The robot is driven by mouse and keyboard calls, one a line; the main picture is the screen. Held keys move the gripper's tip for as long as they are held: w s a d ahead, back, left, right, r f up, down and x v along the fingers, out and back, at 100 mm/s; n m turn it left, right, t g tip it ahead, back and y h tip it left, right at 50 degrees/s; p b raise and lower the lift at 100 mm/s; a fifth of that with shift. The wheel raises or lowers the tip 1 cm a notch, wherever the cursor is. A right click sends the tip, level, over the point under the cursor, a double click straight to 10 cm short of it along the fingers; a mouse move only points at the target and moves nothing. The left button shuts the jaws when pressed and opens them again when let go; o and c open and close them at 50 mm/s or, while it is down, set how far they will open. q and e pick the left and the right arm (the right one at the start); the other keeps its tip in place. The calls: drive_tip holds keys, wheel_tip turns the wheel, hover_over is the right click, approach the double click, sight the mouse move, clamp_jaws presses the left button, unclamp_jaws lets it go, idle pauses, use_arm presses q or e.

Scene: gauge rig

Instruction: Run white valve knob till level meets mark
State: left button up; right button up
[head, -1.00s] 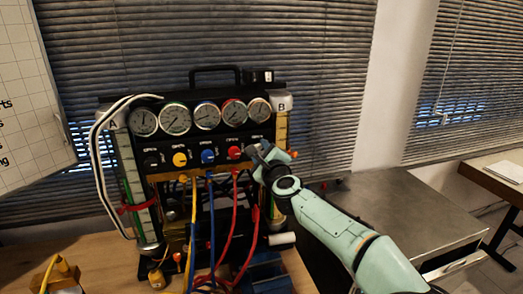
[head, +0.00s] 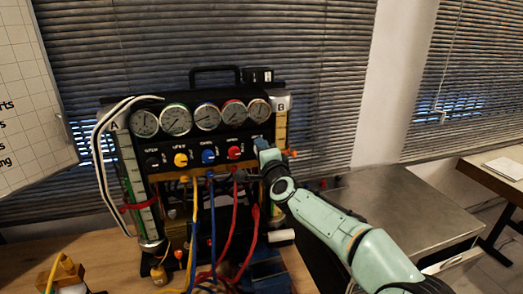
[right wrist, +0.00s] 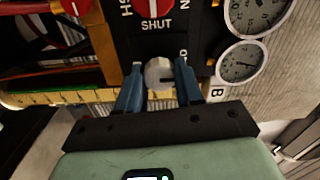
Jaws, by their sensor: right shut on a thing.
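The white valve knob (right wrist: 158,74) shows in the right wrist view as a pale round knob with a dark slot. My right gripper (right wrist: 160,86) is shut on it, with one blue finger on each side. In the head view my right gripper (head: 263,146) is at the right end of the panel's knob row and hides the white knob. The gauge rig has an upright tube B (head: 281,130) with a yellow scale at its right and a tube A (head: 131,175) with green at its left. The level and mark are too small to tell. My left gripper is not in view.
Black, yellow (head: 180,160), blue (head: 208,156) and red (head: 234,152) knobs sit left of my gripper, below a row of round gauges (head: 207,117). Yellow, blue and red hoses hang below the panel. A metal bench (head: 400,215) stands to the right.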

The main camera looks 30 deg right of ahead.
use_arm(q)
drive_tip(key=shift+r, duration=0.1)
use_arm(e)
drive_tip(key=shift+n, duration=0.4)
drive_tip(key=o, duration=1)
drive_tip(key=shift+o, duration=0.2)
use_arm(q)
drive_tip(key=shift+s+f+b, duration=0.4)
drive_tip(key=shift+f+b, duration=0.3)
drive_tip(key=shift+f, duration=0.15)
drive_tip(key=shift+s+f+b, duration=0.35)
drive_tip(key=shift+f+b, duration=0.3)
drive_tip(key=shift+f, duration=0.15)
use_arm(e)
drive_tip(key=v, duration=1.3)
drive_tip(key=shift+s, duration=0.2)
